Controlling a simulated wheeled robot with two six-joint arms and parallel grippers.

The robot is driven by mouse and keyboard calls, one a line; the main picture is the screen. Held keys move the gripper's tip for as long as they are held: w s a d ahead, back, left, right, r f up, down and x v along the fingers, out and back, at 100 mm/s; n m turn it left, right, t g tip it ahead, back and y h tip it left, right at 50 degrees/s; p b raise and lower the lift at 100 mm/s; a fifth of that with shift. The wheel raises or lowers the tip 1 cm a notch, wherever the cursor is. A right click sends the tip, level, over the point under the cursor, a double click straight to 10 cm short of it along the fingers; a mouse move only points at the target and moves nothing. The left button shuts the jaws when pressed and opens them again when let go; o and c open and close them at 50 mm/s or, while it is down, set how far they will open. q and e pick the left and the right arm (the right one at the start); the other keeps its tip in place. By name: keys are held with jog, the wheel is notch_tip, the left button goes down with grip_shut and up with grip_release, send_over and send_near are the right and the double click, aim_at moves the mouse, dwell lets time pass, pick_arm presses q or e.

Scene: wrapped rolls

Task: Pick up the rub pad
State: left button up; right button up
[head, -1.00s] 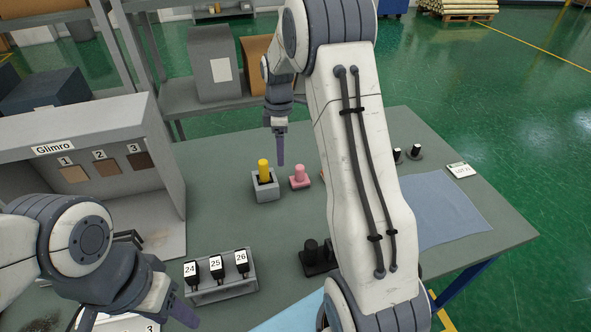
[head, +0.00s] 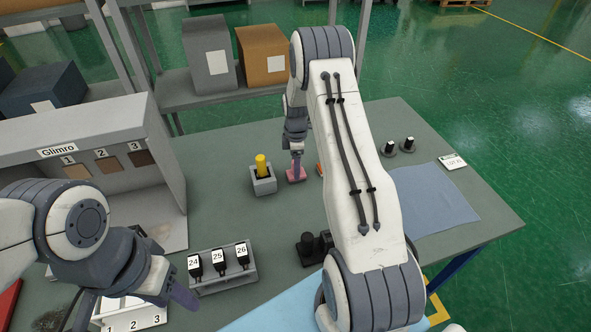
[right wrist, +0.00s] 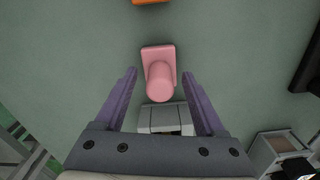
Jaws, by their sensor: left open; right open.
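A pink pad with a rounded knob, which looks like the rub pad, stands upright on the table and shows in the right wrist view (right wrist: 158,82). In the head view it (head: 297,178) is partly hidden behind my right gripper (head: 296,168). My right gripper is open and points down over the pad. In the right wrist view its purple fingers (right wrist: 159,73) are on either side of the knob, with gaps to both. I cannot tell the exact height left above the pad. My left gripper (head: 184,297) is open and empty at the lower left, far from the pad.
A grey holder (head: 264,187) with a yellow cylinder (head: 261,164) stands close beside the pad. An orange item (right wrist: 150,1) lies on the other side. A numbered rack (head: 225,277), a black fixture (head: 307,245), a blue cloth (head: 432,200) and a grey booth (head: 150,115) are farther off.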

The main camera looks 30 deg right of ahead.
jog(key=shift+f, duration=0.25)
grip_shut()
jog(key=shift+r, duration=0.2)
jog(key=shift+r, duration=0.2)
jog(key=r+b, duration=0.1)
jog(key=d+r+b, duration=0.1)
jog(key=r, duration=0.1)
jog(key=shift+r, duration=0.3)
jog(key=d+r+b, duration=0.1)
jog(key=d+r, duration=0.1)
jog(key=d, duration=0.1)
jog(key=s+d+r+b, duration=0.1)
jog(key=d+r, duration=0.1)
jog(key=d, duration=0.2)
jog(key=s+d+r+b, duration=0.1)
jog(key=d+r, duration=0.1)
jog(key=d, duration=0.1)
jog(key=shift+s+d+r, duration=0.2)
jog(key=shift+d+r, duration=0.05)
jog(key=shift+r, duration=0.15)
